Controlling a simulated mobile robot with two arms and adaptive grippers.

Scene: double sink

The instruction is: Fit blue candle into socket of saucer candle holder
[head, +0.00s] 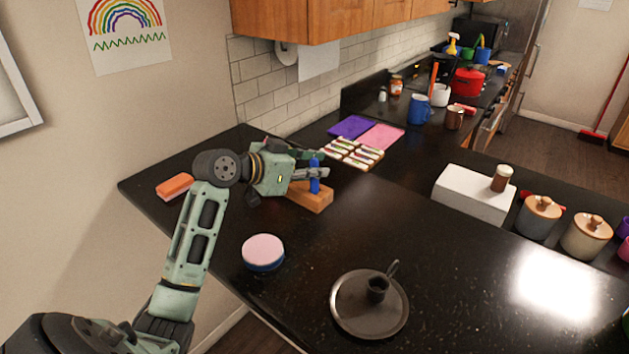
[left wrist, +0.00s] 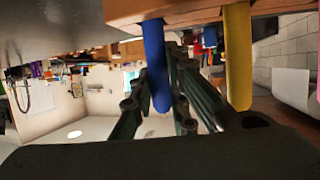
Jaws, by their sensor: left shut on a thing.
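The blue candle (head: 315,183) stands upright in a wooden block (head: 311,198) on the dark counter. My left gripper (head: 316,172) is shut on the blue candle, which also shows between the fingers in the left wrist view (left wrist: 156,68). There the candle's end is still at the wooden block (left wrist: 195,12). The saucer candle holder (head: 348,310) is a dark round dish with a loop handle. Its socket (head: 378,284) is a short empty-looking cup on the dish, apart from the gripper. My right gripper is not in view.
A yellow candle (left wrist: 238,60) stands in the block beside the blue one. A pink-topped round tin (head: 263,251) sits between block and holder. An orange sponge-like block (head: 174,186) lies left; a white box (head: 473,194) and jars stand right. The counter's middle is clear.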

